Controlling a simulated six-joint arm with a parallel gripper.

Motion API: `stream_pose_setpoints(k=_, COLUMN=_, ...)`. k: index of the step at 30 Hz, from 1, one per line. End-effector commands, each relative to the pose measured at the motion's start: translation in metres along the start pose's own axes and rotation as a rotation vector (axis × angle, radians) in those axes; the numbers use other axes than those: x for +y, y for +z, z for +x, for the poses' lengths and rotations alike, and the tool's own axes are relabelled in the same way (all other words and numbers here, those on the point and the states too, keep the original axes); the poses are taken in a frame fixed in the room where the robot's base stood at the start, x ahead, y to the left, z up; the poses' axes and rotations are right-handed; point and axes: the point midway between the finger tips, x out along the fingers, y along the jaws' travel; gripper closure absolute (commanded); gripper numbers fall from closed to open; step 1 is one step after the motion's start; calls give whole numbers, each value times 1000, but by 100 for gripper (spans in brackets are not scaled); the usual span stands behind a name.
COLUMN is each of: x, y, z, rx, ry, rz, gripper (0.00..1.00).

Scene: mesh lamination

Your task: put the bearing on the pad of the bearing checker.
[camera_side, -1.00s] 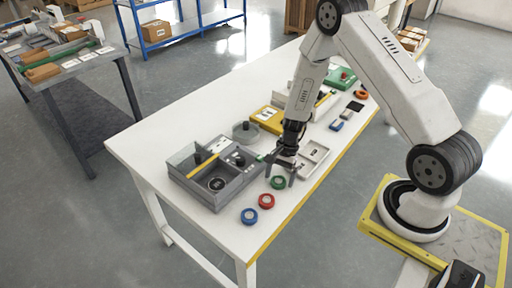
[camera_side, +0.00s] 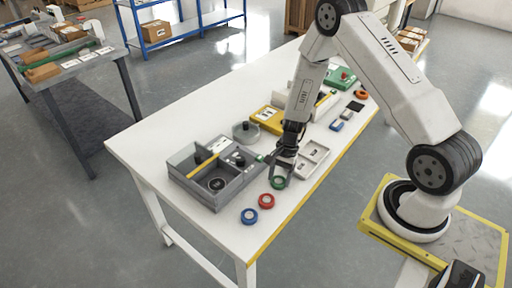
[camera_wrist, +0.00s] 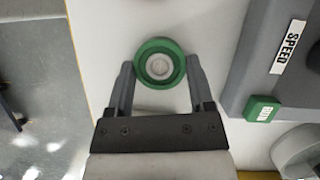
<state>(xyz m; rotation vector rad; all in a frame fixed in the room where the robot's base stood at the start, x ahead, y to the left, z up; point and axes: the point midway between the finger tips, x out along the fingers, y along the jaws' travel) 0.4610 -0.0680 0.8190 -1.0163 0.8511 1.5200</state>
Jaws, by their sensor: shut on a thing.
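A green-rimmed round bearing (camera_wrist: 159,63) with a pale centre lies between the two fingers of my gripper (camera_wrist: 159,72) in the wrist view, and they are shut on it. In the side view my gripper (camera_side: 282,175) is low at the table's front edge, and the green bearing (camera_side: 278,183) shows at its fingertips. The grey bearing checker (camera_side: 236,182) stands just left of my gripper, with a dark round pad (camera_side: 217,184) in its front part. In the wrist view its grey casing (camera_wrist: 262,55) with a SPEED label is at right.
A red ring (camera_side: 266,201) and a blue ring (camera_side: 249,216) lie in front of the checker, left of my gripper. A pale tray (camera_side: 313,157) is close to my gripper's right. A yellow box (camera_side: 268,118) stands behind. The table's left part is clear.

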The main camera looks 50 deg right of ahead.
Motion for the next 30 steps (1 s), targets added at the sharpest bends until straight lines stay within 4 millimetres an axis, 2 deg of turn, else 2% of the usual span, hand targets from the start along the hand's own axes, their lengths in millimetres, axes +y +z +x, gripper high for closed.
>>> stream_pose_setpoints(k=11, x=0, y=3, z=-7, rx=0, ry=-1, rz=0, gripper=100)
stream_pose_setpoints(k=19, x=0, y=12, z=-29, rx=-1, ry=-2, rz=-1, gripper=100)
stream_pose_setpoints(k=30, x=34, y=39, z=-65, rx=0, ry=-3, rz=-1, gripper=100)
